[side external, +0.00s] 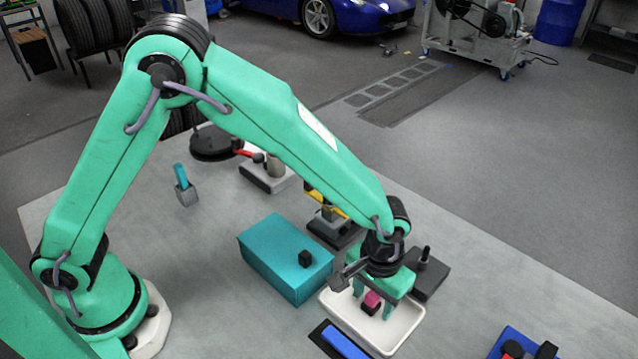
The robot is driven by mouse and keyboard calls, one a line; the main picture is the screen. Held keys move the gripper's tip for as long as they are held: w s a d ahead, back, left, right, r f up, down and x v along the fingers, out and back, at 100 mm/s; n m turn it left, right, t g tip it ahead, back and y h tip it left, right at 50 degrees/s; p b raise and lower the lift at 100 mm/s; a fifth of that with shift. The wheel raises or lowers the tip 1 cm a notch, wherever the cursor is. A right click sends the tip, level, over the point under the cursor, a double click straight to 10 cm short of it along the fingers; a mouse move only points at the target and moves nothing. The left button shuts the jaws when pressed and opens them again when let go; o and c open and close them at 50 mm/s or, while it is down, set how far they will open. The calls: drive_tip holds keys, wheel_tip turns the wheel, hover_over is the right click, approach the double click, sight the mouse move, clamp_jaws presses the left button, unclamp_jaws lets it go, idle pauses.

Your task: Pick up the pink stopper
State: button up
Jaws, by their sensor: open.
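The pink stopper (373,298) is a small block, with a dark part at its lower side, in the white tray (407,335). My gripper (373,299) points down over the tray from the end of the green arm. Its fingers are open, one on the left and one on the right of the stopper in this view. I cannot tell whether either finger touches it. The gripper body hides part of the tray behind it.
A blue bar on a black base (345,342) lies in front of the tray. A dark block with a knob (428,275) stands behind right.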

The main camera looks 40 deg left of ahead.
sight(374, 297)
idle(0.4)
drive_tip(key=c, duration=1.1)
drive_tip(key=shift+o, duration=0.2)
drive_tip(key=shift+r, duration=0.15)
drive_tip(key=shift+r, duration=0.6)
drive_tip(key=r, duration=0.3)
drive_tip(key=shift+s+d+r, duration=0.1)
drive_tip(key=shift+s+d, duration=0.1)
drive_tip(key=shift+s, duration=0.2)
drive_tip(key=s+d+r, duration=0.3)
drive_tip(key=s+r, duration=0.3)
drive_tip(key=s, duration=0.4)
drive_tip(key=shift+d+r, duration=0.15)
drive_tip(key=shift+d, duration=0.2)
